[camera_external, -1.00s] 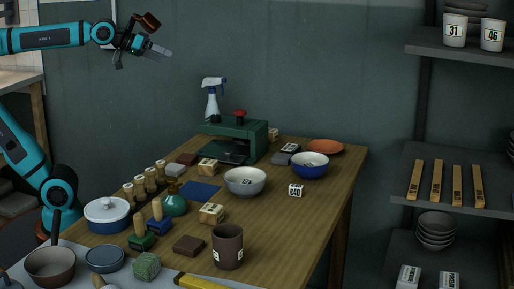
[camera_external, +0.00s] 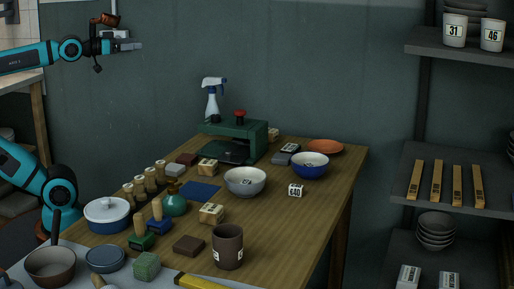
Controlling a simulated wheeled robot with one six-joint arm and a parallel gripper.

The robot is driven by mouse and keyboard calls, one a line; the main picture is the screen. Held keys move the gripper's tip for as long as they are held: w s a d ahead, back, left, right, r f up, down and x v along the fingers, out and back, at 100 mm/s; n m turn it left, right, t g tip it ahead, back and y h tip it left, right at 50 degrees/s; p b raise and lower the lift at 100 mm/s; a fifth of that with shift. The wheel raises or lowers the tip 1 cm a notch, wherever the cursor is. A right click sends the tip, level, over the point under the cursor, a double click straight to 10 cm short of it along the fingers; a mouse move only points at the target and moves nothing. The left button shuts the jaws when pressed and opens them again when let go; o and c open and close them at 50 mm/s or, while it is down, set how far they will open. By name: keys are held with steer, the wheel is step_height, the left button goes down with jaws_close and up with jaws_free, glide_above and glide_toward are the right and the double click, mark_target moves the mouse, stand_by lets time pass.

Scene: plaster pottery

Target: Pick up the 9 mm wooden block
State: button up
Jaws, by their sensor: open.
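Wooden blocks with dark markings stand on the table: one (camera_external: 211,213) in the middle, near the teal round pot, and one (camera_external: 207,166) further back, near the green press. Another pale wooden piece (camera_external: 273,134) shows partly behind the press. The markings are too small to read, so I cannot tell which block is the 9 mm one. My gripper (camera_external: 138,46) is high at the upper left, in front of the wall, well above the table and apart from all the blocks. It is open, and I see nothing held in it.
The table (camera_external: 290,235) is crowded on the left with stamps, a blue pot (camera_external: 107,214) and a teal round pot (camera_external: 174,205). Bowls (camera_external: 245,181), a brown mug (camera_external: 227,247) and the green press (camera_external: 238,139) stand around the blocks. The right front is clearer.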

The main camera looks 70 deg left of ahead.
steer(key=c, duration=0.6)
steer(key=shift+c, duration=0.2)
steer(key=shift+w, duration=0.15)
steer(key=m+g, duration=0.8)
steer(key=g, duration=0.9)
glide_above(208, 162)
step_height(208, 162, down, 18)
step_height(208, 162, down, 17)
steer(key=shift+a+f, duration=0.1)
steer(key=shift+f, duration=0.1)
